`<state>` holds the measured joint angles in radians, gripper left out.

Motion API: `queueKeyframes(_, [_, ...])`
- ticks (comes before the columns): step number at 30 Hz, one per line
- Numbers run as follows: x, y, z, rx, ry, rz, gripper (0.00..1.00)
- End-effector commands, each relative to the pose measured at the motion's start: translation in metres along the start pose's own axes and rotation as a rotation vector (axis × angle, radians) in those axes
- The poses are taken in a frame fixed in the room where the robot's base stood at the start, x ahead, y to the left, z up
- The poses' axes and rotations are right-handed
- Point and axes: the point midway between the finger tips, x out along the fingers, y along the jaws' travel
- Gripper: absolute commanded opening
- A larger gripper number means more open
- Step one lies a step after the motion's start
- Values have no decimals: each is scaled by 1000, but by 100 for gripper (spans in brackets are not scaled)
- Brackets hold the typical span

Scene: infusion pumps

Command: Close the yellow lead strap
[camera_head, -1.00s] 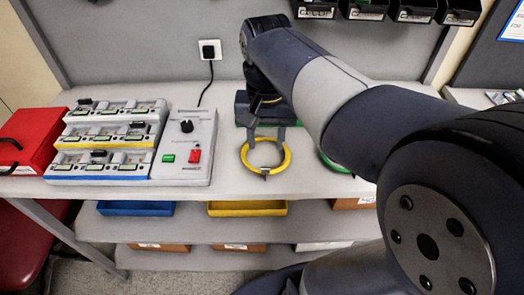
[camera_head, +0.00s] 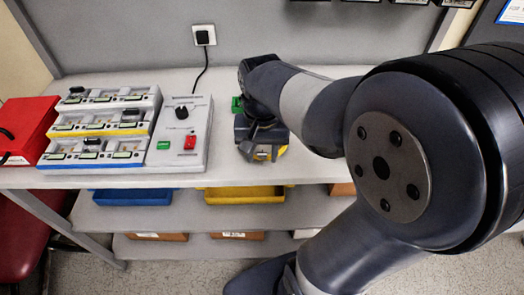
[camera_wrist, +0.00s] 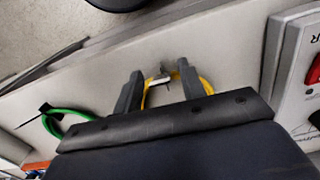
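The yellow lead strap (camera_wrist: 205,84) lies as a loop on the grey bench top, with a small metal clasp (camera_wrist: 161,79) at its end away from my wrist. In the wrist view my gripper (camera_wrist: 160,82) is open, with one finger on each side of the clasp area. The fingers overlap the loop in the picture; I cannot tell whether they touch it. Whether the clasp's ends meet is too small to tell. In the head view my gripper hides most of the yellow strap (camera_head: 266,154).
A green strap (camera_wrist: 62,124) lies on the bench beside the yellow one. In the head view a grey control box (camera_head: 180,138), a pump rack (camera_head: 100,126) and a red case (camera_head: 26,128) stand left of my gripper. The wall socket's black cable (camera_head: 205,72) runs to the box.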

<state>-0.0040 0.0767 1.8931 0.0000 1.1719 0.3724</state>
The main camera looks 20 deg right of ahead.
Motion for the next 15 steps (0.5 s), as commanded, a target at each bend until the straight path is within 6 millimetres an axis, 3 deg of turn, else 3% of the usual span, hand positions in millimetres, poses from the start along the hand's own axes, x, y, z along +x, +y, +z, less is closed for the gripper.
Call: queueKeyframes(15, [0,0,0,0,0,0,0])
